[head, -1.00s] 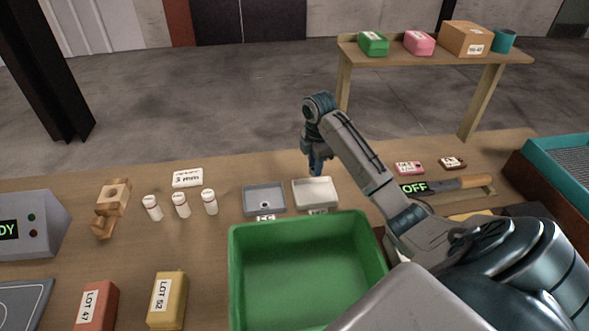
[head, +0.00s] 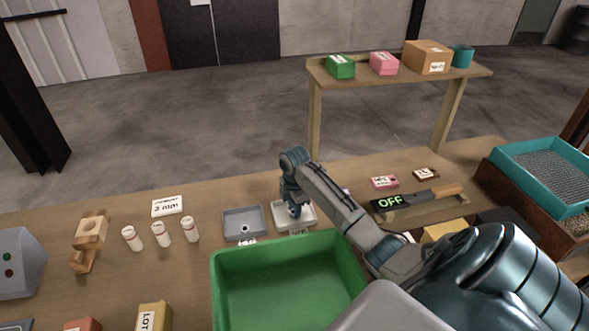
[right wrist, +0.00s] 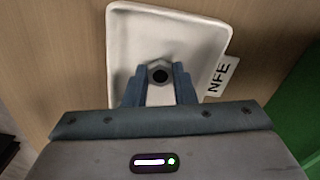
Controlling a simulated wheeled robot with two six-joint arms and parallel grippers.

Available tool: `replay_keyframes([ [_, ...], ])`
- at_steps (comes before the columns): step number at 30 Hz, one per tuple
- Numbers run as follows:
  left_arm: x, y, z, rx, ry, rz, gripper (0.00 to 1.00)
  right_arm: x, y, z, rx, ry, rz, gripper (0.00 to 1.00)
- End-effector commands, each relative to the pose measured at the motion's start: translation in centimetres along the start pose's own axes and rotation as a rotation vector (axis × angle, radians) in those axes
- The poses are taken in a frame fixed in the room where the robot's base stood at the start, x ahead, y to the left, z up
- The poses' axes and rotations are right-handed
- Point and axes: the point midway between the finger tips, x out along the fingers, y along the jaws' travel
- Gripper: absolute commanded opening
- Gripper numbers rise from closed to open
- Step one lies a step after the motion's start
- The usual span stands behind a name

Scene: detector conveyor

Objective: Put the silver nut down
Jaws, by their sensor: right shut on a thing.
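The silver nut (right wrist: 160,64) shows in the right wrist view as a grey hexagon with a dark hole. It is between the blue-grey fingertips of my right gripper (right wrist: 156,84), which is shut on it. Below it is the white tray (right wrist: 180,28) with an "NFE" tag. In the head view my right gripper (head: 295,210) points down over the white tray (head: 310,220). The nut is hidden there. I cannot tell whether the nut touches the tray floor. My left gripper is not in view.
A grey tray (head: 240,217) with a small thing in it is left of the white tray. A green bin (head: 228,275) stands in front. White bottles (head: 161,234) stand to the left. A flat tool marked "OFF" (head: 415,199) lies on the right.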

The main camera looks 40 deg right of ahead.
Motion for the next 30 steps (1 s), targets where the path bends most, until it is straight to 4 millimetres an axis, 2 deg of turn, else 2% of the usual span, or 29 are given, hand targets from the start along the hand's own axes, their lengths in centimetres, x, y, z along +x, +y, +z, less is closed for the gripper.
replay_keyframes([
  [1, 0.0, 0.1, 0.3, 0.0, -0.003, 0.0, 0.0, 0.2, 0.0, 0.0, 0.0, 0.0, 0.0, 0.02],
  [2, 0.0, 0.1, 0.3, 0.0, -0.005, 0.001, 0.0, 0.2, 0.0, 0.0, 0.0, 0.0, 0.0, 0.28],
  [5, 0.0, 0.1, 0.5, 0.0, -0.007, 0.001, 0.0, 0.1, 0.0, 0.0, 0.0, 0.0, 0.0, 0.45],
  [13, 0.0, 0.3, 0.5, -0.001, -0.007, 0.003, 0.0, 0.1, 0.0, 0.0, 0.0, 0.0, 0.0, 0.45],
  [17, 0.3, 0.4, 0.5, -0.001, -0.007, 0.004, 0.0, -0.6, 0.1, 0.0, 0.0, 0.0, 0.002, 0.45],
  [20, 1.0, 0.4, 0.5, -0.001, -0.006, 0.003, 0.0, -2.0, 0.1, 0.1, 0.0, -0.002, 0.005, 0.45],
  [27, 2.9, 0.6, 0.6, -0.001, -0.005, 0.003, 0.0, -7.6, 0.1, 0.0, -0.001, -0.001, 0.007, 0.45],
  [30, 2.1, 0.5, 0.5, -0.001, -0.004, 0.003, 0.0, -10.2, 0.1, 0.0, 0.0, -0.001, 0.004, 0.45],
])
